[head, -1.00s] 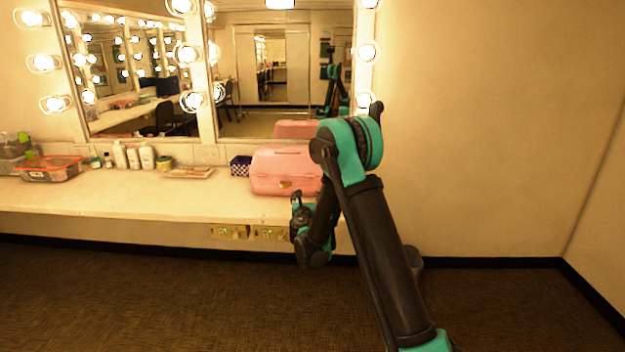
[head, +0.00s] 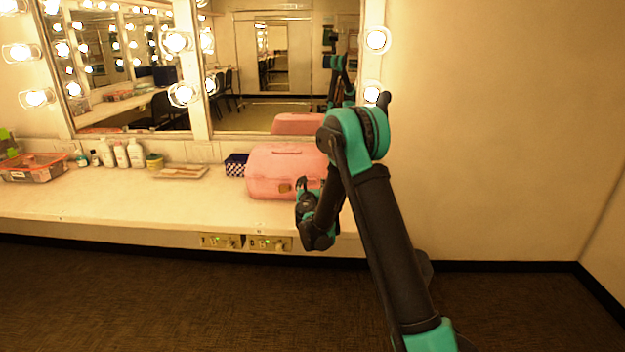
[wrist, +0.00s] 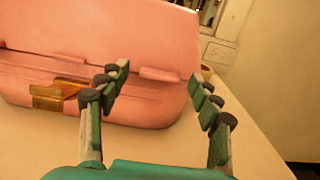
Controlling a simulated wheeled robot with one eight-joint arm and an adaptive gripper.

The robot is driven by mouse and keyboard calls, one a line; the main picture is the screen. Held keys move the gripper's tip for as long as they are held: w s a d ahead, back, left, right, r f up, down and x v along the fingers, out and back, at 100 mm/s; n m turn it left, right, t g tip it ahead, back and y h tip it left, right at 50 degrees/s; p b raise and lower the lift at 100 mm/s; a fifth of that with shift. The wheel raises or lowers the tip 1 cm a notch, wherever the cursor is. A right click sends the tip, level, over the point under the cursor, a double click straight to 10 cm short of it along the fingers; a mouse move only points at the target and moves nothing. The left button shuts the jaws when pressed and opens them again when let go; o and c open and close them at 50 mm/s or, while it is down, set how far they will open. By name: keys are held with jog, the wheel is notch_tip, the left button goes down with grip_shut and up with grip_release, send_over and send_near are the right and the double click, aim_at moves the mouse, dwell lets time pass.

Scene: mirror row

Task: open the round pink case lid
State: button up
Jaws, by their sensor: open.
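The rounded pink case (head: 277,170) stands on the counter below the mirrors, its lid down. In the wrist view the pink case (wrist: 100,45) fills the upper left, with a brass latch (wrist: 55,94) on its front at the seam. My gripper (wrist: 168,82) is open and empty, its two fingers spread just in front of the case. The left finger overlaps the case front just right of the latch; the right finger is near the case's right end. I cannot tell whether a finger touches it. In the head view my arm hides the case's right end.
The white counter (head: 120,205) has free room to the left. A tray (head: 181,172), white bottles (head: 121,154) and a clear bin (head: 35,168) are further left. The mirror (head: 270,80) rises behind.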

jog(key=shift+w, duration=0.15)
grip_shut()
dwell(0.4)
jog(key=shift+r, duration=0.1)
